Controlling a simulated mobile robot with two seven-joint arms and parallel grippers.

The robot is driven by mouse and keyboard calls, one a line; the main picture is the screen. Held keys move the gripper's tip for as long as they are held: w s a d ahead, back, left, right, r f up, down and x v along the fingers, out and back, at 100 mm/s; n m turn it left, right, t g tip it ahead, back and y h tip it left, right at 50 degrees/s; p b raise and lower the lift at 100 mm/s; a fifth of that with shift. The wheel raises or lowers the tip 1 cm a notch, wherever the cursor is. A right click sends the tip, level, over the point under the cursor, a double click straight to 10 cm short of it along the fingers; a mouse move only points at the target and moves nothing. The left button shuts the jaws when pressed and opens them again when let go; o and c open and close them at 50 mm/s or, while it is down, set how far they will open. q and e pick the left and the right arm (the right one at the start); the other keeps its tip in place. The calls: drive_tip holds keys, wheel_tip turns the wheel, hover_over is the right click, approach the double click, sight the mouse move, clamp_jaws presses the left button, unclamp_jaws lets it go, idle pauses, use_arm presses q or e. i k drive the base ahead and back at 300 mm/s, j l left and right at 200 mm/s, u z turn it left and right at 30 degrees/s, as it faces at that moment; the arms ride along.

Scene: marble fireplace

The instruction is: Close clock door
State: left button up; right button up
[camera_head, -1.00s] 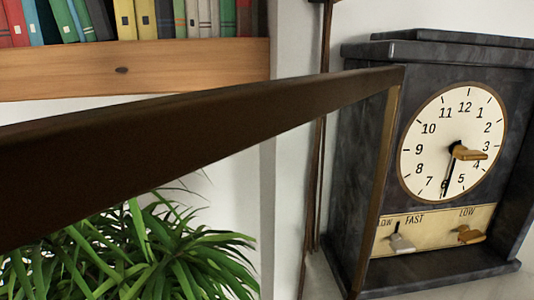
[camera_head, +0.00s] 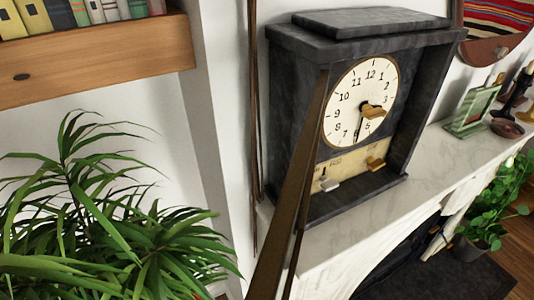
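The clock (camera_head: 284,122) is a dark grey stone-like case standing on the white marble mantel. Its white dial (camera_head: 345,102) has a brown knob on the hands, and a cream panel (camera_head: 340,168) with small levers sits below. The clock door (camera_head: 290,205) is a thin brown frame joined at the left side of the clock front. It stands open, swung out toward me, and is seen almost edge-on. Its near end runs out of the bottom of the picture. Neither of my grippers is in view.
The marble mantel (camera_head: 425,160) extends right, with a green picture frame (camera_head: 472,108) and a dark candle holder (camera_head: 515,92) on it. A large leafy plant (camera_head: 110,235) fills the lower left, below a wooden bookshelf (camera_head: 95,60). A potted plant (camera_head: 490,205) stands lower right.

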sight(265, 283)
drive_tip(key=j+z, duration=0.4)
drive_tip(key=k+j+z, duration=0.1)
drive_tip(key=j+z, duration=0.15)
drive_tip(key=z, duration=0.2)
drive_tip(key=k+j+z, duration=0.1)
drive_tip(key=j+z, duration=0.3)
